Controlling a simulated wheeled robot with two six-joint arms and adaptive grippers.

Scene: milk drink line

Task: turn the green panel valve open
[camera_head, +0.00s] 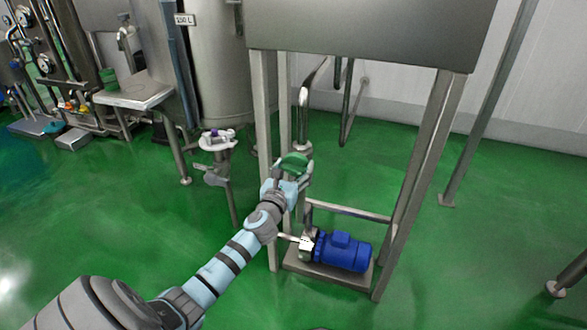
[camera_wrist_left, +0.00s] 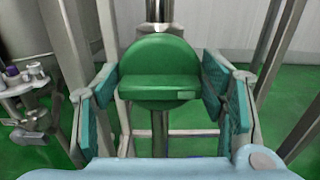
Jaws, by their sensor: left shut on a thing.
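The green panel valve (camera_head: 294,161) is a round green disc with a raised bar handle, on a steel pipe under the tank. My left gripper (camera_head: 290,172) reaches it from the front left and is shut on it. In the left wrist view the green panel valve (camera_wrist_left: 160,65) sits between the two teal finger pads, with its bar about level. The fingers of the left gripper (camera_wrist_left: 160,85) stand on either side of it. Exact pad contact is hard to see there. My right gripper is not in view.
A steel tank (camera_head: 370,30) stands on legs above the valve. A blue pump motor (camera_head: 342,251) sits low to the right, on a base between the legs. A white-topped stand (camera_head: 217,140) is left of the gripper.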

